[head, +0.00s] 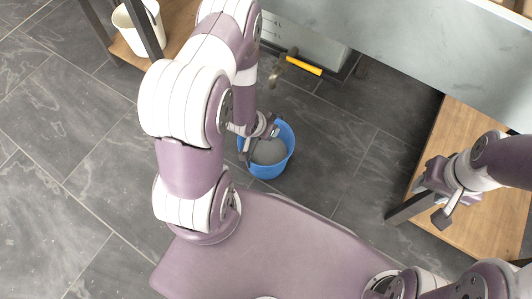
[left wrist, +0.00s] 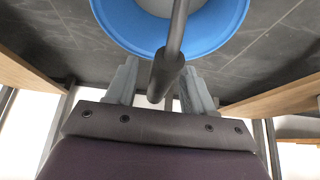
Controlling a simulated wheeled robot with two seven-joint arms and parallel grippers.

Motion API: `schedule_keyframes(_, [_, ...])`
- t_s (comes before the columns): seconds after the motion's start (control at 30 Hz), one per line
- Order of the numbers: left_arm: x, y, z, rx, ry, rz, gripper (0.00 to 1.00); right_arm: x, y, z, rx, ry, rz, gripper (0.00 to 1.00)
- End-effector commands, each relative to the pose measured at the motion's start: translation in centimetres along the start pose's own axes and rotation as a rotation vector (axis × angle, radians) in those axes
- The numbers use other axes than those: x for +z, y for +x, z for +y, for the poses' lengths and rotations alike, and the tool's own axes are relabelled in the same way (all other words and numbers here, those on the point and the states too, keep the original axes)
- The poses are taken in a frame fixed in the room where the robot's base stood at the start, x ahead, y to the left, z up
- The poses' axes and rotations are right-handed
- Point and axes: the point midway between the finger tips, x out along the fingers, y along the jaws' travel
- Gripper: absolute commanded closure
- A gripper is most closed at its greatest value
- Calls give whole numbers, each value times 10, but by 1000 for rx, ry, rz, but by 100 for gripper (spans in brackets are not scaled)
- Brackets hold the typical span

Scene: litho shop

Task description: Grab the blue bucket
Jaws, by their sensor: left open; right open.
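The blue bucket (head: 287,141) stands on the dark tiled floor in the head view, with something grey inside it. My left gripper (head: 252,146) is over its left side and hides part of the rim. In the left wrist view the bucket's blue rim (left wrist: 130,28) fills the top. A dark handle with a thicker grip (left wrist: 166,72) runs down between the two open fingers of my left gripper (left wrist: 158,80); I cannot tell if they touch it. My right gripper (head: 436,192) is open and empty at the right, apart from the bucket.
A white bucket (head: 137,27) stands on a wooden shelf at the upper left. A yellow-handled tool (head: 303,66) shows behind the blue bucket. A grey metal table (head: 420,40) is at the upper right, and a wooden shelf (head: 480,225) lies below my right gripper. The floor at left is clear.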

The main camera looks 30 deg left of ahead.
Motion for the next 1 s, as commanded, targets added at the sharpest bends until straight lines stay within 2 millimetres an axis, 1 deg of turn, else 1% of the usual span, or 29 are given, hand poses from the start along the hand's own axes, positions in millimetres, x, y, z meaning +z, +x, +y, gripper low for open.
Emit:
schedule_keyframes(0.03, [1, 5, 0, 0, 0, 0, 47, 0, 4, 0, 0, 0, 0, 57])
schedule_keyframes(0.17, [-1, 2, 0, 0, 0, 0, 47, 0, 1, 0, 0, 0, 1, 57])
schedule_keyframes(0.2, [-1, 2, 0, 0, -1, 0, 50, 0, 1, 0, 0, 0, 1, 57])
schedule_keyframes(0.27, [-1, 2, 0, 0, -1, 0, 70, 0, 1, 0, 0, 0, 1, 57])
schedule_keyframes(0.3, [-1, 2, 0, 0, -1, 0, 83, 0, 1, 0, 0, 0, 1, 57])
schedule_keyframes(0.33, [-1, 2, 0, 0, -1, 0, 93, 0, 1, 0, 0, 0, 1, 57])
schedule_keyframes(0.37, [-1, 2, 0, 0, -1, 0, 100, 0, 1, 0, 0, 0, 1, 57])
schedule_keyframes(1.0, [-1, 2, 0, 0, -1, 0, 100, 0, 1, 0, 0, 0, 1, 57])
